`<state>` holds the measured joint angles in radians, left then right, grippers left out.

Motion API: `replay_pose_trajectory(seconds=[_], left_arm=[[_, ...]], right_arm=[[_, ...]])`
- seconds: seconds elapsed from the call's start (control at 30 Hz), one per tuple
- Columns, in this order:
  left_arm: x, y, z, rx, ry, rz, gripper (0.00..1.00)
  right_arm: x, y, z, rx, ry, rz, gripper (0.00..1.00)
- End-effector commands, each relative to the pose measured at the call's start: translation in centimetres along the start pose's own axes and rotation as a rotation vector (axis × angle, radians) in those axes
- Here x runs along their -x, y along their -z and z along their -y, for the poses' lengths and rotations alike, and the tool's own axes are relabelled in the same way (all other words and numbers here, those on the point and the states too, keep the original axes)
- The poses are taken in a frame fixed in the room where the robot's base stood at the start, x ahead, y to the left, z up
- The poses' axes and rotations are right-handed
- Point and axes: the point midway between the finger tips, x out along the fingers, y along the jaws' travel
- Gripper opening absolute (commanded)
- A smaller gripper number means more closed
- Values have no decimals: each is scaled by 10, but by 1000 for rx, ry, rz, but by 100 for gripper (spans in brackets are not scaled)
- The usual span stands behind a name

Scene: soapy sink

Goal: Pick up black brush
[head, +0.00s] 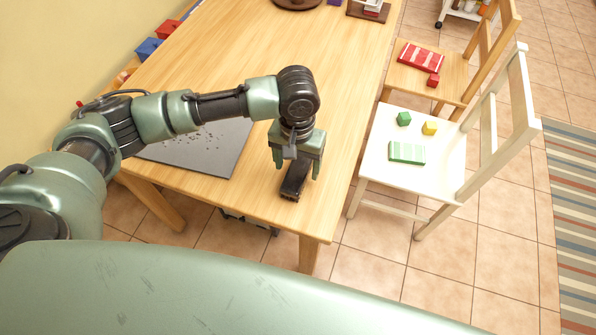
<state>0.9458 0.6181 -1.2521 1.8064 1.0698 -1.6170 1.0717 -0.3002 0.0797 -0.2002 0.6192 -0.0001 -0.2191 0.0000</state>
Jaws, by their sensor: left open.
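A black brush (293,184) lies on the wooden table (335,115), close to its near right corner. My left gripper (296,168) points down right above the brush. It is open, with one finger on each side of the brush's far part. I cannot tell whether the fingers touch it. The far end of the brush is partly hidden by the gripper. My right gripper is not in view.
A grey mat (200,150) with dark crumbs lies left of the brush. A white chair (400,185) with several small items and a wooden chair (425,70) stand at the right. Colored boxes (150,47) line the left side.

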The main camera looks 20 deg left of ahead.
Motion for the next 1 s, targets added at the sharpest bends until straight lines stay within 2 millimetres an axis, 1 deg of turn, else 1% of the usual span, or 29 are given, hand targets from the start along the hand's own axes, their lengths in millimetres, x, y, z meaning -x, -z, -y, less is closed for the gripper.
replay_pose_trajectory(seconds=[0.1,0.2,0.47,0.5,0.57,0.6,0.67,0.7,0.73,1.0], left_arm=[[-18,0,0,-1,1,3,71],[-26,0,0,-2,0,1,71],[-28,0,0,-3,0,-1,71],[-28,0,0,-3,0,-1,60],[-28,0,0,-3,0,-1,43],[-28,0,0,-3,0,-1,32],[-28,0,0,-3,0,-1,15],[-28,0,0,-3,0,-1,4],[-28,1,0,-3,0,-1,1],[-26,1,-1,-2,-1,-2,2]], right_arm=[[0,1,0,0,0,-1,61],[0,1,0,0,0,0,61],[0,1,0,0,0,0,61],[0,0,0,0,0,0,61],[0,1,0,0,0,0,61],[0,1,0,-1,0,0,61],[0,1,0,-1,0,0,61],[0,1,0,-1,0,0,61],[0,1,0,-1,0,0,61],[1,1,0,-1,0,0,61]])
